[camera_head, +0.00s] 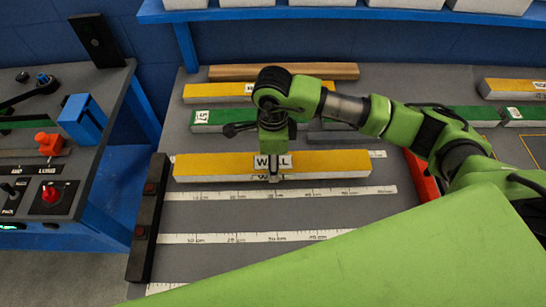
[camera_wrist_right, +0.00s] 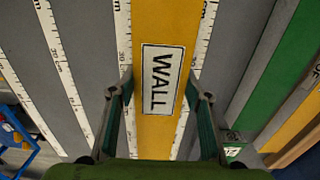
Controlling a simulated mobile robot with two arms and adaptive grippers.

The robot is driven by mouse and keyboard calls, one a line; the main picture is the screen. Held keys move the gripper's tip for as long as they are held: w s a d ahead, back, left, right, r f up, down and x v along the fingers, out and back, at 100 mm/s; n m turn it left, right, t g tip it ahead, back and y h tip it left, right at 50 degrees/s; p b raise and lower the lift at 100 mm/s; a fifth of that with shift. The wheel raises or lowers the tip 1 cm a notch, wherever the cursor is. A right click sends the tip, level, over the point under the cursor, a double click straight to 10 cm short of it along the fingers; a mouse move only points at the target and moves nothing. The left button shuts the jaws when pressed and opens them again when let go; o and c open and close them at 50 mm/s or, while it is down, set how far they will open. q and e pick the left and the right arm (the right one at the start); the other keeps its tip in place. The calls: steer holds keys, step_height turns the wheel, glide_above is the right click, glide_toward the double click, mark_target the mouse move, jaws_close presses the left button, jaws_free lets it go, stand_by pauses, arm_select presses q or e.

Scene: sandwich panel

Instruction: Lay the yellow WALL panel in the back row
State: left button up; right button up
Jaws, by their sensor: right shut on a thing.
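The yellow WALL panel (camera_head: 215,165) has a yellow top, a pale front side and a white WALL label. It lies left to right in front of the green panel, over or just above the rearmost ruler strip, whose end shows at its right. My right gripper (camera_head: 272,165) reaches down onto its middle and is shut on it. In the right wrist view the fingers (camera_wrist_right: 160,88) stand on both sides of the panel (camera_wrist_right: 165,25) at the label. I cannot tell whether the panel touches the table. My left gripper is not in view.
Ruler strips (camera_head: 280,194) cross the clear grey table in front. A black rail (camera_head: 149,215) with red buttons borders its left side. Behind lie a green panel (camera_head: 212,117), another yellow panel (camera_head: 212,94) and a wooden plank (camera_head: 232,72). A red block (camera_head: 421,176) lies right.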

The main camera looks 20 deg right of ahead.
steer(key=shift+f, duration=0.9)
steer(key=shift+f+b, duration=0.6)
steer(key=shift+b, duration=0.3)
steer(key=o, duration=1.4)
steer(key=shift+r, duration=0.1)
steer(key=shift+c, duration=0.2)
step_height(320, 180, up, 12)
